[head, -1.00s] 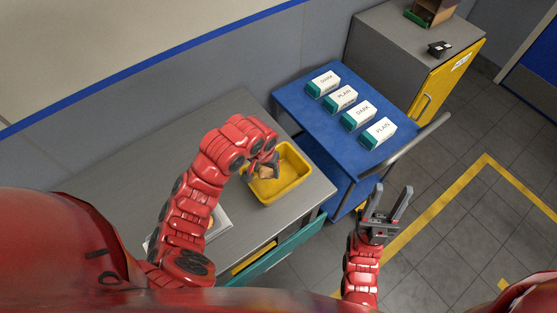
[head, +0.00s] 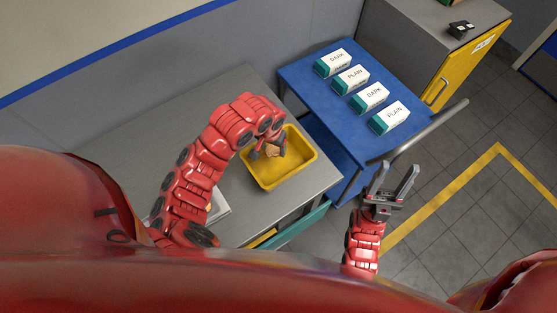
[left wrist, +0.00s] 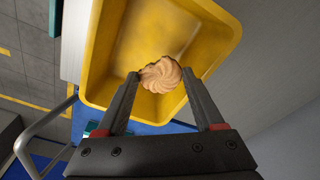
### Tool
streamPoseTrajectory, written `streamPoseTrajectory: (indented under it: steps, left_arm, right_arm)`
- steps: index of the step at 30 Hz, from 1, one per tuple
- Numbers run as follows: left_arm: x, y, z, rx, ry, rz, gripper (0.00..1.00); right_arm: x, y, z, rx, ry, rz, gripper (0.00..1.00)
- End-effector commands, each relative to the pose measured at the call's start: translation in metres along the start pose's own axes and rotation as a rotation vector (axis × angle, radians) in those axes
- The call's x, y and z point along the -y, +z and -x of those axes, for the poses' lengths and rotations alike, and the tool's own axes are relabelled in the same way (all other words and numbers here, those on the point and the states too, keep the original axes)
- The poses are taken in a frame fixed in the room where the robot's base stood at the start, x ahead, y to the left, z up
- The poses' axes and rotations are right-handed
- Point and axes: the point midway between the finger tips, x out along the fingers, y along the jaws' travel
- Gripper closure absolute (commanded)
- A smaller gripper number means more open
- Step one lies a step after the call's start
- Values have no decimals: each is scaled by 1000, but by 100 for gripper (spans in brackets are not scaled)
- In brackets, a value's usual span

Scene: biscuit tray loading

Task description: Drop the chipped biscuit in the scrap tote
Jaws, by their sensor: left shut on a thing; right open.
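The scrap tote is a yellow open bin (head: 262,181) on the grey worktop in the head view, and its wall shows in the left wrist view (left wrist: 100,55). My left gripper (head: 273,152) is over the tote. In the left wrist view, my left gripper (left wrist: 161,76) is shut on a round, swirled, tan biscuit (left wrist: 161,73). The biscuit's chip cannot be made out clearly. The tote floor behind it looks empty. My right gripper (head: 389,181) is open and empty, in front of the blue cart.
A blue cart (head: 321,100) holds several cartons marked dark or plain (head: 370,96). A grey cabinet with a yellow door (head: 455,74) stands behind it. A pale tray (head: 219,207) lies partly hidden behind my left arm on the worktop (head: 155,135).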

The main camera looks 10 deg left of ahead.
Motion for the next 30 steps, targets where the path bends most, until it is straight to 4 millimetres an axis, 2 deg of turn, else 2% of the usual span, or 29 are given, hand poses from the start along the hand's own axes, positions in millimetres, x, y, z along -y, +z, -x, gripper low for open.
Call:
streamPoseTrajectory:
  steps: [5, 6, 11, 19, 23, 26, 27, 30]
  left_arm:
    - [0, 0, 0, 1, 0, 0, 51]
    - [0, 0, 0, 1, 0, 0, 27]
    - [0, 0, 0, 1, 0, 1, 0]
    - [0, 0, 2, 0, 0, 1, 0]
    - [0, 0, 12, 1, 2, 4, 0]
    - [2, -1, 30, -5, -2, 1, 0]
    - [2, -1, 46, -1, -4, -1, 0]
    - [2, -2, 73, -2, -6, 1, 0]
  right_arm:
    - [0, 0, -1, 0, 0, 0, 50]
    - [0, 0, -1, 0, 0, 0, 50]
    - [0, 0, -1, 0, 0, 0, 50]
    - [0, 0, 0, 0, 0, 0, 50]
    - [0, 0, 3, 0, 0, 0, 50]
    - [0, 1, 7, 0, 0, 0, 50]
    - [0, 0, -3, 0, 0, 0, 50]
    - [-1, -2, -12, -1, 0, 0, 50]
